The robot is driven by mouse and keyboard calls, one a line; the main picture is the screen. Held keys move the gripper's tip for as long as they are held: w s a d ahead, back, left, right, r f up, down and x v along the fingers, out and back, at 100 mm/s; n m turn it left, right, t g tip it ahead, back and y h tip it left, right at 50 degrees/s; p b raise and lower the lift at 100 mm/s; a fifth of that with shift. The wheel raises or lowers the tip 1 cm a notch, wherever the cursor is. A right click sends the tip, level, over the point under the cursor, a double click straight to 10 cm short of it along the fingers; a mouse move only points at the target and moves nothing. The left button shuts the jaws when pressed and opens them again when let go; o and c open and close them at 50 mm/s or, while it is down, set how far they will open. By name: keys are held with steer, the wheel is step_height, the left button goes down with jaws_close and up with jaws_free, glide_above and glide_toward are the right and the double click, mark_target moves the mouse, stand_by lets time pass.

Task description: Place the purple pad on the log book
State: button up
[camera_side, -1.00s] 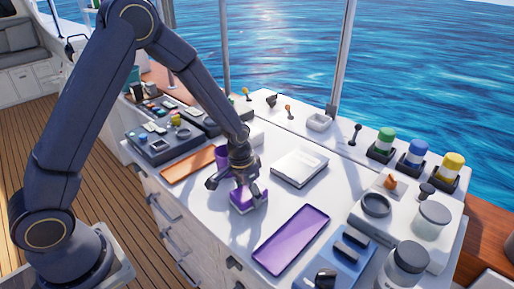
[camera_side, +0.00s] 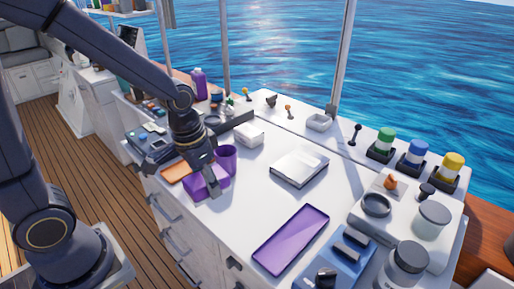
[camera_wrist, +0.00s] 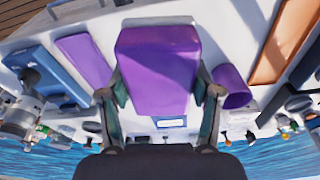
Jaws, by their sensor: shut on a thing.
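The purple pad (camera_side: 196,184) is held between the fingers of my gripper (camera_side: 205,172), at the left part of the white counter. In the wrist view the pad (camera_wrist: 158,68) fills the middle, between the two fingers. It appears raised above the counter. The log book, seemingly the white flat book (camera_side: 300,167), lies on the counter to the right of my gripper, with nothing on it. In the wrist view a pale edge with a blue label (camera_wrist: 172,122) shows just beyond the pad, mostly hidden by it.
A purple cup (camera_side: 227,157) stands close beside my gripper. A purple tray (camera_side: 291,238) and a blue holder (camera_side: 345,254) lie at the front right. A white box (camera_side: 249,134) stands farther back. Counter between cup and book is clear.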

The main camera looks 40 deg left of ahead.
steer(key=shift+s+r, duration=0.25)
steer(key=shift+s, duration=0.3)
steer(key=shift+s+a+r, duration=0.1)
steer(key=shift+r, duration=0.2)
steer(key=w+r+n, duration=0.1)
steer(key=w+r, duration=0.2)
steer(key=w, duration=0.4)
glide_above(291, 170)
steer(key=s, duration=0.2)
steer(key=shift+n, duration=0.3)
steer(key=f, duration=0.9)
steer(key=shift+w+f, duration=0.25)
steer(key=shift+f, duration=0.05)
steer(key=shift+w+f, duration=0.3)
steer(key=shift+f, duration=0.1)
steer(key=shift+w+f, duration=0.1)
steer(key=shift+f, duration=1.45)
